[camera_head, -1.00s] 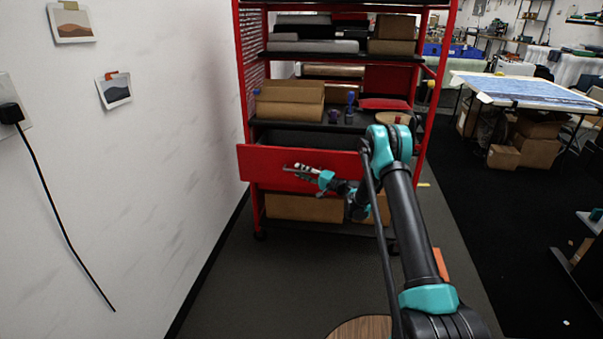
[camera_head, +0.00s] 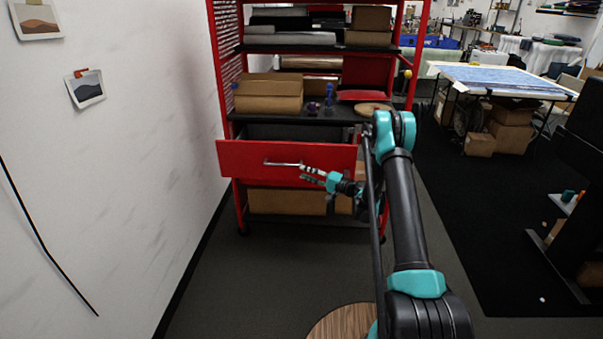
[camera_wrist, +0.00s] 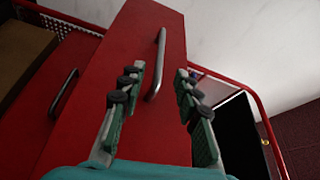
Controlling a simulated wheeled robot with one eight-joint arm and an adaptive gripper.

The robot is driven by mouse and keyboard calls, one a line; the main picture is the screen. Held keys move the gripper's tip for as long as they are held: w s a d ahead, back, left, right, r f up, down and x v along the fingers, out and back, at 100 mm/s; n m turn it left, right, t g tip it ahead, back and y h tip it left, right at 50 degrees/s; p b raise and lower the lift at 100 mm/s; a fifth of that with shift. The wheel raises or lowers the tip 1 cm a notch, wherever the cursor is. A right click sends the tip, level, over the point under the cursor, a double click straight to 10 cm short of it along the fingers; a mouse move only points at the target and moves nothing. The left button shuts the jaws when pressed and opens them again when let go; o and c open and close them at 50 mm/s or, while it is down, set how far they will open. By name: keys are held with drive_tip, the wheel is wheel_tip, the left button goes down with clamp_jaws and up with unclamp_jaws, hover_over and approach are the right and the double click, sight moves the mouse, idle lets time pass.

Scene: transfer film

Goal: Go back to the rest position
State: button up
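My gripper (camera_head: 312,175) is in front of the red drawer (camera_head: 240,160) of a red shelf unit in the head view. The drawer stands pulled out, with a silver bar handle (camera_head: 284,164) on its front. In the wrist view my gripper (camera_wrist: 158,85) has its two fingers apart with nothing held between them. The handle (camera_wrist: 158,62) shows beyond the fingertips, and the drawer front (camera_wrist: 150,130) lies behind them. The gripper appears clear of the handle.
Cardboard boxes (camera_head: 268,96), small bottles and a round wooden disc (camera_head: 372,108) sit on the shelf above the drawer. A white wall (camera_head: 110,190) is on the left. A round wooden top (camera_head: 342,322) is at the bottom. Dark floor (camera_head: 460,230) on the right is open.

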drive_tip(key=shift+r, duration=0.15)
drive_tip(key=s+d+r+n+g+h, duration=0.1)
drive_tip(key=s+d+r+h, duration=0.3)
drive_tip(key=s, duration=0.5)
drive_tip(key=s+d+r+n+g+h, duration=0.1)
drive_tip(key=s+r+h, duration=0.35)
drive_tip(key=s, duration=0.45)
drive_tip(key=s+d+f+h, duration=0.1)
drive_tip(key=s+d+h, duration=0.2)
drive_tip(key=s, duration=0.6)
drive_tip(key=s+d+f+g+h, duration=0.1)
drive_tip(key=s+d+h, duration=0.1)
drive_tip(key=s+d, duration=0.6)
drive_tip(key=s+d+h, duration=0.3)
drive_tip(key=s+d, duration=0.3)
drive_tip(key=s, duration=0.5)
drive_tip(key=shift+s+f+n+h, duration=0.35)
drive_tip(key=shift+f+n, duration=0.05)
